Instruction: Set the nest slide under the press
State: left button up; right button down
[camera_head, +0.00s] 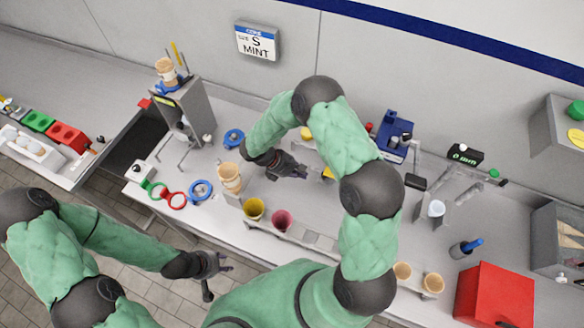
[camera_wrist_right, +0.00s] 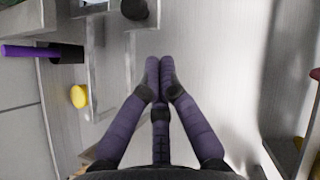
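I cannot tell for sure which parts are the nest slide and the press. A blue machine (camera_head: 392,135) with a dark round part stands at the back, right of my right arm's forearm. Metal rails with a black post (camera_wrist_right: 134,9) and a yellow knob (camera_wrist_right: 79,96) lie left of my right gripper in the wrist view. My right gripper (camera_head: 302,170) is over the bench; in the wrist view its fingertips (camera_wrist_right: 160,64) meet with nothing seen between them. My left gripper (camera_head: 224,262) hangs low by the bench's front edge, holding nothing visible. My right arm hides part of the bench middle.
A tall grey dispenser (camera_head: 194,105) stands at the left. A red box (camera_head: 494,294) is at lower right.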

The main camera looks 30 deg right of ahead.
aim_at(322, 180)
jog(key=shift+s+d+f+p, duration=0.2)
jog(key=shift+s+d, duration=0.1)
jog(key=shift+d, duration=0.35)
jog(key=shift+s+d+f+p, duration=0.1)
jog(key=shift+s+d+f, duration=0.15)
jog(key=shift+d, duration=0.45)
jog(key=shift+s+d+f+p, duration=0.15)
jog(key=shift+s+d, duration=0.15)
jog(key=shift+d, duration=0.35)
jog(key=s+d, duration=0.2)
jog(key=s, duration=0.1)
jog(key=shift+s+d+b, duration=0.15)
jog(key=shift+d+b, duration=0.2)
jog(key=shift+b, duration=0.05)
